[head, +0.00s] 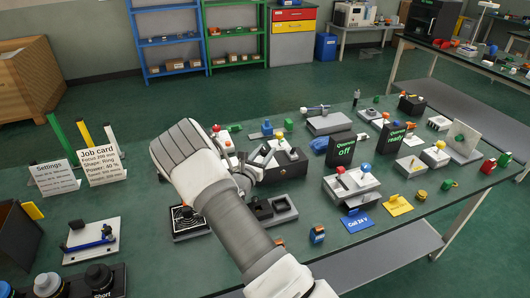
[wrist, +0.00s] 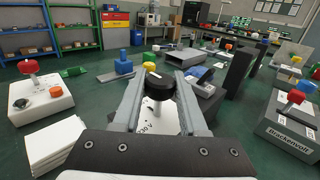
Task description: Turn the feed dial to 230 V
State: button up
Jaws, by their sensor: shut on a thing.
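The feed dial (wrist: 160,86) is a black round knob with a short white mark on its top, seen in the wrist view. My gripper (wrist: 161,92) has one finger on each side of the knob and is shut on it. Below the knob, a pale plate (wrist: 158,122) carries printed text ending in "V", partly hidden by the knob and my fingers. I cannot tell which value the white mark points at. In the head view my gripper (head: 257,160) is over the middle of the bench, and my arm hides the dial.
On the green bench (head: 130,262), the "Quench off" (head: 341,149) and "Quench ready" (head: 391,139) displays stand right of my gripper. A box with a red knob (wrist: 292,117) is at right in the wrist view. Job card (head: 100,167) and Settings card (head: 55,178) stand at left.

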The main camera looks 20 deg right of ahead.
grip_shut()
